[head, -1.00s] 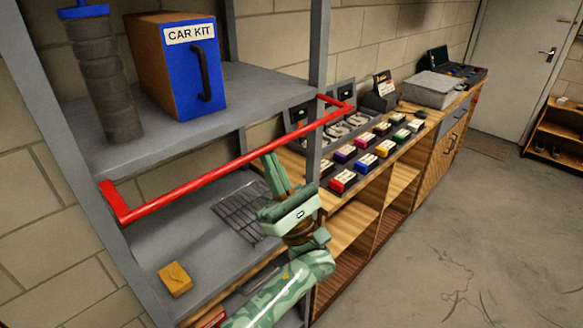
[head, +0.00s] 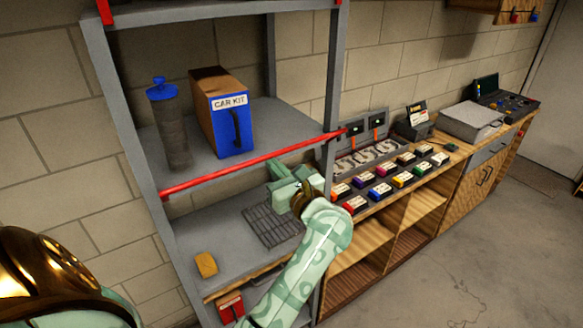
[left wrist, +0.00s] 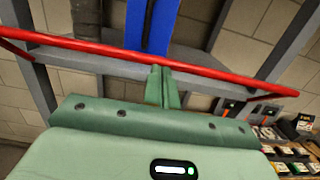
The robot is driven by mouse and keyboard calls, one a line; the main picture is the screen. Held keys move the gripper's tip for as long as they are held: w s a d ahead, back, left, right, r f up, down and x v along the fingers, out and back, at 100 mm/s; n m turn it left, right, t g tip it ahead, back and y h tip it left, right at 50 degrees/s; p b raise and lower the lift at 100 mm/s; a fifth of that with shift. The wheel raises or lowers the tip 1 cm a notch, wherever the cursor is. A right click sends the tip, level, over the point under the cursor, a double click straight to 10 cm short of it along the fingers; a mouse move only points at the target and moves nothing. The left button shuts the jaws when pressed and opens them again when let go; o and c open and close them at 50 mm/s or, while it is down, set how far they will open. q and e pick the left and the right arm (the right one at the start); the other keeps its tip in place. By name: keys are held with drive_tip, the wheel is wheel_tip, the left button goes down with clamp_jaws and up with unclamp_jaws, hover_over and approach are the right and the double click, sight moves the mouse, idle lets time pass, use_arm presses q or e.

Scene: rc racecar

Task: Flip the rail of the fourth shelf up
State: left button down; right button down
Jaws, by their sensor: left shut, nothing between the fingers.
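The red rail (head: 255,160) runs across the front of the grey shelf unit, close to the front edge of the shelf (head: 285,122) that holds the CAR KIT box. Its ends are by the left and right posts. My left gripper (head: 273,176) is shut and empty, just below the rail and in front of the unit. In the left wrist view, the closed fingertips (left wrist: 161,70) point up at the rail (left wrist: 130,54), near its middle; I cannot tell whether they touch. My right gripper is not in view.
A blue-fronted CAR KIT box (head: 222,112) and a dark bottle (head: 170,125) stand on the shelf above. A wire rack (head: 268,226) and a yellow block (head: 206,264) lie on the shelf below. A workbench with colored boxes (head: 380,192) is at the right.

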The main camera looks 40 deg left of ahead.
use_arm(q)
drive_tip(key=a+r+h+p, duration=0.1)
drive_tip(key=w+a+r+h+p, duration=0.1)
drive_tip(key=a+r, duration=0.1)
drive_tip(key=shift+w+a+r+g, duration=0.1)
drive_tip(key=shift+a+r+g, duration=0.2)
drive_tip(key=shift+w+a+r, duration=0.2)
drive_tip(key=shift+a+r, duration=0.05)
drive_tip(key=shift+a, duration=0.25)
drive_tip(key=shift+w+a+r, duration=0.2)
drive_tip(key=shift+a+r, duration=0.05)
drive_tip(key=shift+a, duration=0.25)
